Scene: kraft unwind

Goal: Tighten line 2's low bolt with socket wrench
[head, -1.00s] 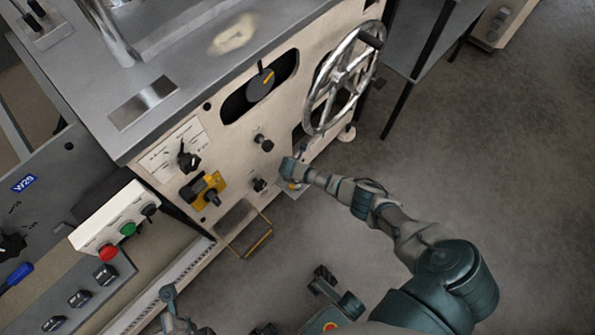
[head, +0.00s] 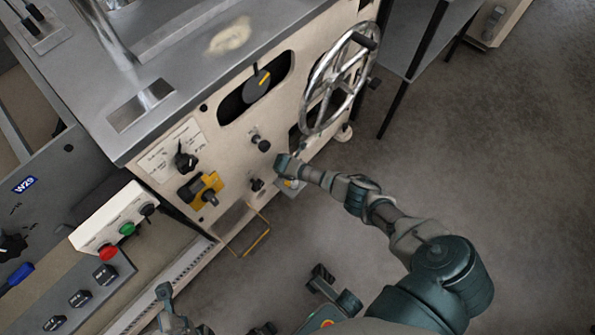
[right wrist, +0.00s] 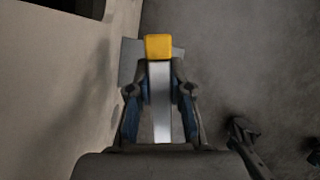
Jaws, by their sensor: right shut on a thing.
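My right gripper (head: 284,166) is low at the front of the cream machine panel (head: 225,140), below the handwheel. In the right wrist view the gripper (right wrist: 160,85) is shut on a flat silver bar (right wrist: 161,110) with a yellow block (right wrist: 158,47) at its far end. I cannot tell whether this bar is the socket wrench. No bolt can be made out; the gripper hides part of the panel's lower edge. What looks like my left gripper (head: 166,293) is at the bottom left, its jaws unclear.
A chrome handwheel (head: 338,78) stands out above my right gripper. Black knobs (head: 260,142) and a yellow-plated switch (head: 208,191) are on the panel. A wire handle (head: 250,243) juts out below. A blue-handled tool (head: 17,276) lies far left.

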